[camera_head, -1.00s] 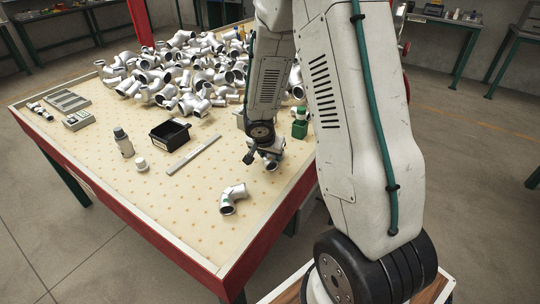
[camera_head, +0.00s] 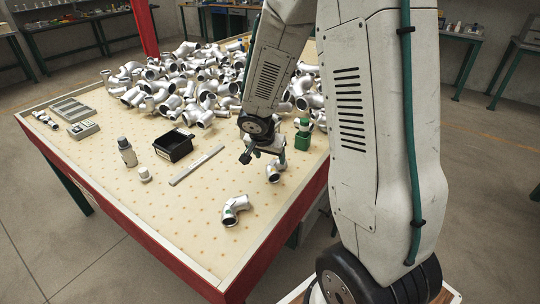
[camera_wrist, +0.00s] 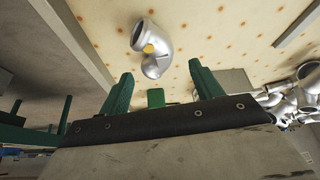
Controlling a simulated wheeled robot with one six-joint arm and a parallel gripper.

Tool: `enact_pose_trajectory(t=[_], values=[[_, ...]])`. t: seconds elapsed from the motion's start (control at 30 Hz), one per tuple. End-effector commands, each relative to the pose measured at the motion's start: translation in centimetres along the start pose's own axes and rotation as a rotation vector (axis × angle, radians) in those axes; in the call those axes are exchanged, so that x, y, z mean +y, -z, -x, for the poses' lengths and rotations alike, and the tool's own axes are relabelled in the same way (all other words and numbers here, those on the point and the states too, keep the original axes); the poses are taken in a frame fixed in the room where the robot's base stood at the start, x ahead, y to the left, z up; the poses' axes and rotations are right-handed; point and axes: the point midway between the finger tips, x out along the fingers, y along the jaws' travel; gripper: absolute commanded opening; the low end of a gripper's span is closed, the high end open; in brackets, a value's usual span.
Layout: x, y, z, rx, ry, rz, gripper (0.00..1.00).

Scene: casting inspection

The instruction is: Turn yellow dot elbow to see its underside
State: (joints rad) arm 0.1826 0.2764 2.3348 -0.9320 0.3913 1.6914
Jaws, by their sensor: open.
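A silver pipe elbow (camera_wrist: 145,38) with a yellow dot lies on the pegboard table, beyond the fingertips in the wrist view. One open end faces up and left there. In the head view it seems to be the elbow (camera_head: 235,210) lying alone near the front right; the dot cannot be made out there. My gripper (camera_wrist: 162,78) is open, with two green fingers spread and nothing between them. In the head view my gripper is above the table's right side, partly hidden by my arm. The elbow's underside is hidden.
A large pile of elbows (camera_head: 180,85) covers the back. The front of the table is mostly clear.

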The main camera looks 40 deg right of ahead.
Motion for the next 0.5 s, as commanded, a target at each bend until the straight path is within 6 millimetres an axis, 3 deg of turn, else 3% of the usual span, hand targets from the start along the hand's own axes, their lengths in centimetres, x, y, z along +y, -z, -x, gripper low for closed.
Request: enact_pose_trajectory(t=[0.17, 0.33, 0.5], values=[[0.7, 0.4, 3.3, 0.017, -0.009, 0.045, 0.65], [3.2, 0.1, 10.6, 0.021, -0.038, 0.185, 0.65], [6.8, -2.7, 17.8, -0.044, -0.035, 0.375, 0.65]])
